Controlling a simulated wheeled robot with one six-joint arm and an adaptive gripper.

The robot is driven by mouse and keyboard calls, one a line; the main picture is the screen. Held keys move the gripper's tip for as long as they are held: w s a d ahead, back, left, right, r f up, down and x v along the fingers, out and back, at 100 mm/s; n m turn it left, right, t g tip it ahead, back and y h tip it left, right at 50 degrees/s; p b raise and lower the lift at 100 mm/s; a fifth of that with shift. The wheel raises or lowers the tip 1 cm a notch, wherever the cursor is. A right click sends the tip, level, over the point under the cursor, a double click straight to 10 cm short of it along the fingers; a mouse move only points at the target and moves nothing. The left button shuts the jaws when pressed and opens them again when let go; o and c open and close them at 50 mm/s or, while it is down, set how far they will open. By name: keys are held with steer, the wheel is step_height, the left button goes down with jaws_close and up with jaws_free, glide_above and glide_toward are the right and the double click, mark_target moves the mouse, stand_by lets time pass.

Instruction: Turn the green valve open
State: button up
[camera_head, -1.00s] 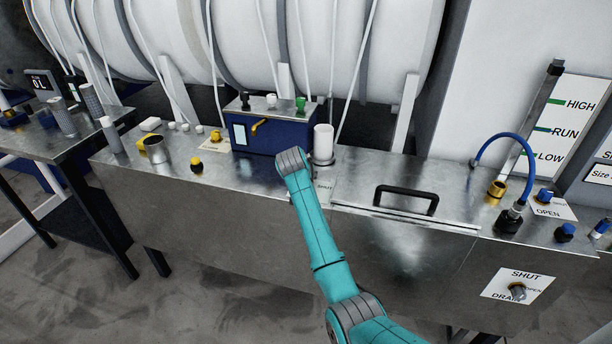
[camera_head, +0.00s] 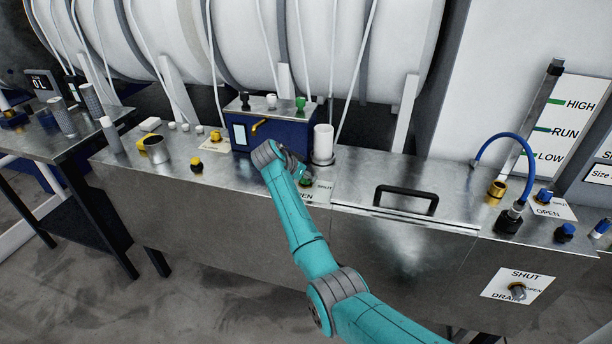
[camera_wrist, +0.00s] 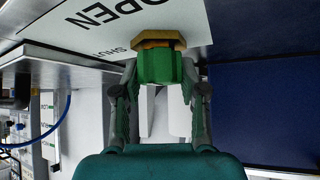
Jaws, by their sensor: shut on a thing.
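The green valve (camera_wrist: 156,66) is a small green knob on a brass nut in the wrist view. It stands on a white plate (camera_wrist: 110,28) marked OPEN and SHUT. My gripper (camera_wrist: 161,78) has one finger on each side of the knob and is shut on it. In the head view a bit of the green valve (camera_head: 306,181) shows beside my wrist, at the plate on the steel bench top. My gripper (camera_head: 298,174) is partly hidden there by my own arm. I cannot tell exactly how far the knob is turned.
A blue box (camera_head: 262,131) with small coloured knobs stands just behind my wrist. A white cylinder (camera_head: 323,141) stands close behind the valve. A lid with a black handle (camera_head: 406,196) is to the right.

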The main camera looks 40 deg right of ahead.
steer(key=o, duration=1.2)
steer(key=shift+c, duration=0.2)
steer(key=v, duration=1.2)
steer(key=shift+w+a, duration=0.1)
